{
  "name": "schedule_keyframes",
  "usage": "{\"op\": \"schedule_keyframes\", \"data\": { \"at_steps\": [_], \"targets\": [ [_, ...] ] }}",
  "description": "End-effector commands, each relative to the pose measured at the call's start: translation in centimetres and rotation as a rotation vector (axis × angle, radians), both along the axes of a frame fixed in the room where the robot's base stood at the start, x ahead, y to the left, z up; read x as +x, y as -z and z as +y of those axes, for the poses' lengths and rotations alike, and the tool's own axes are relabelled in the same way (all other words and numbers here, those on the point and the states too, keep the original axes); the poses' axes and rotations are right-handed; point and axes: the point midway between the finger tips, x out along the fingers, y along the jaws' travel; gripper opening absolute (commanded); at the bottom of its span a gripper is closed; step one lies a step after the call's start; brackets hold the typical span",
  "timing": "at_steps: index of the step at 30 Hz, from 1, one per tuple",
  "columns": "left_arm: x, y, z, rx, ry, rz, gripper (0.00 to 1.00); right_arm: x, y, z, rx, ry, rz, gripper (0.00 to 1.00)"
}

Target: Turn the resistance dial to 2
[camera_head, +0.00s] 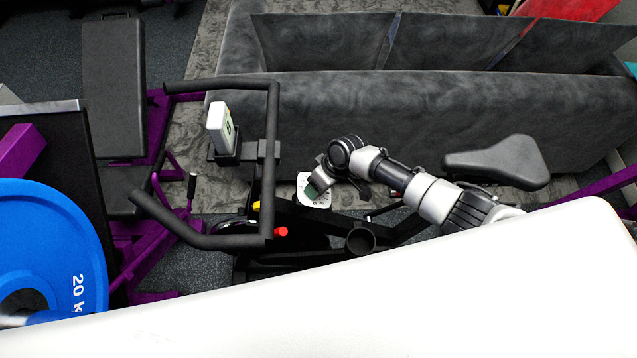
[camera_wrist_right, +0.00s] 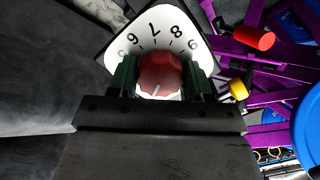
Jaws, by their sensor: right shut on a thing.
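The resistance dial has a white plate (camera_head: 325,201) on the exercise bike's frame, left of the seat. In the right wrist view the plate (camera_wrist_right: 155,28) shows black digits, among them a 7 and an 8, and part of it is hidden. The red dial knob (camera_wrist_right: 160,72) has a pale mark near its lower edge; which number it points at is unclear. My right gripper (camera_wrist_right: 160,78) is shut on the knob, one green finger on each side. In the head view the gripper (camera_head: 314,187) covers the knob. My left gripper is not in view.
The bike's black handlebar (camera_head: 271,160) and its white console (camera_head: 220,127) stand left of the dial. A red knob (camera_head: 281,232) and a yellow part (camera_head: 256,206) sit close by. The bike seat (camera_head: 497,163) is at right, a grey sofa (camera_head: 430,110) behind.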

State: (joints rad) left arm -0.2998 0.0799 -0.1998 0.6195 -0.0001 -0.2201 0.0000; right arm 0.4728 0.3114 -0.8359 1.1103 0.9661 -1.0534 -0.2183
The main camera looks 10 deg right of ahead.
Motion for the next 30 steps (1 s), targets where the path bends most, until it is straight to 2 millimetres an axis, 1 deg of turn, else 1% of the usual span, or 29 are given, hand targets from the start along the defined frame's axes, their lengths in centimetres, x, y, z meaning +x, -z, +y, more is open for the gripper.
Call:
{"op": "schedule_keyframes", "data": {
  "at_steps": [14, 15, 19, 26, 30],
  "targets": [
    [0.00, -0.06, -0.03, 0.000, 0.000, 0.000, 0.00, 0.17, -0.13, 0.01, 0.002, 0.012, 0.001, 0.26],
    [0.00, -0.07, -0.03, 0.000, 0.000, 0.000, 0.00, 0.17, -0.13, 0.01, 0.002, 0.011, 0.001, 0.55],
    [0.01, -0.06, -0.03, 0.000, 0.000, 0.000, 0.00, 0.13, -0.11, 0.00, 0.001, 0.010, 0.001, 0.75],
    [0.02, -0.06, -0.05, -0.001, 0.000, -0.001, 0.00, 0.07, -0.05, -0.01, 0.002, 0.010, 0.003, 0.75],
    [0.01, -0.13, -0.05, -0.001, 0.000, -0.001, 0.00, 0.07, -0.70, -0.32, 0.002, 0.009, 0.001, 0.75]
  ]
}}
